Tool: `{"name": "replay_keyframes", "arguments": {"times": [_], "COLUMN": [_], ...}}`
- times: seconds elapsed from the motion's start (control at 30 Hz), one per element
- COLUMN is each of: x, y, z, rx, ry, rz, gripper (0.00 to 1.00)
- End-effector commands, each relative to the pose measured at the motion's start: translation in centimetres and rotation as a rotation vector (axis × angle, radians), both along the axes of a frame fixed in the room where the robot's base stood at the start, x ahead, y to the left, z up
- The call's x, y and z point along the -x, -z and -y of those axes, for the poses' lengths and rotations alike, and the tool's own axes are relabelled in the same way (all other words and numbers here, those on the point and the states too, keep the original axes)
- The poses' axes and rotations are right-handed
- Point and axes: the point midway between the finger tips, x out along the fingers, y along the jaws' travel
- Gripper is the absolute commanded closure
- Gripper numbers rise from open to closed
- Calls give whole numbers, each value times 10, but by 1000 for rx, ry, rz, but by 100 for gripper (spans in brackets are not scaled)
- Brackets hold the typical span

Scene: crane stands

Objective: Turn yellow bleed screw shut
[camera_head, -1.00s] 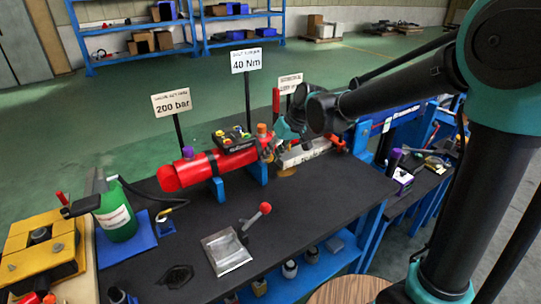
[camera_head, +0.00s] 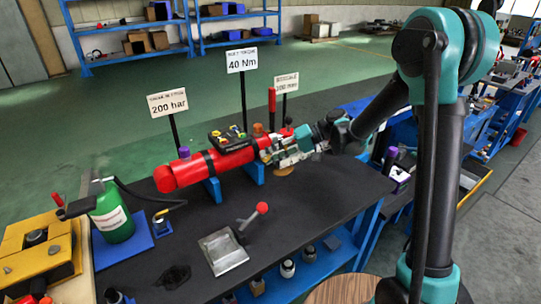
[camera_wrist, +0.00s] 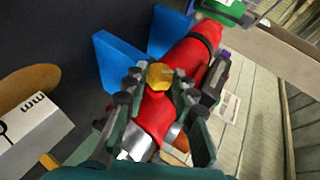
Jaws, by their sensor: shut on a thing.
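The yellow bleed screw (camera_wrist: 159,75) shows its hexagonal head in the wrist view, on the red cylinder (camera_wrist: 186,60). My gripper (camera_wrist: 157,87) has one finger on each side of the head and is shut on it. In the head view the red cylinder (camera_head: 188,172) lies on blue supports on the dark bench. My gripper (camera_head: 272,154) is at the cylinder's right end there. The bleed screw is not clear in the head view, where my gripper and wrist cover that end.
A black block with coloured buttons (camera_head: 232,138) sits on the cylinder. Signs on posts, such as the 40 Nm sign (camera_head: 242,60), stand behind. A red-knobbed lever (camera_head: 262,209) rises from the bench in front. A green bottle (camera_head: 112,218) stands at left.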

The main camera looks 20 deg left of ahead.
Motion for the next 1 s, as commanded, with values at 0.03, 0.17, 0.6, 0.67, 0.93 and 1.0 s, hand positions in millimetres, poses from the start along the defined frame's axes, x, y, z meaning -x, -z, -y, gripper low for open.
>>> {"name": "replay_keyframes", "arguments": {"times": [0.03, 0.17, 0.6, 0.67, 0.93, 1.0], "x": [-1, -1, 0, 0, 0, 0], "y": [1, 1, 2, 2, 2, 2], "z": [0, 0, 0, 0, 0, 0], "rx": [-11, -31, -43, -42, -43, -43], "ry": [2, 2, 0, 1, 0, 0], "rz": [-12, -36, -52, -52, -52, -52], "gripper": [100, 100, 100, 100, 53, 53]}}
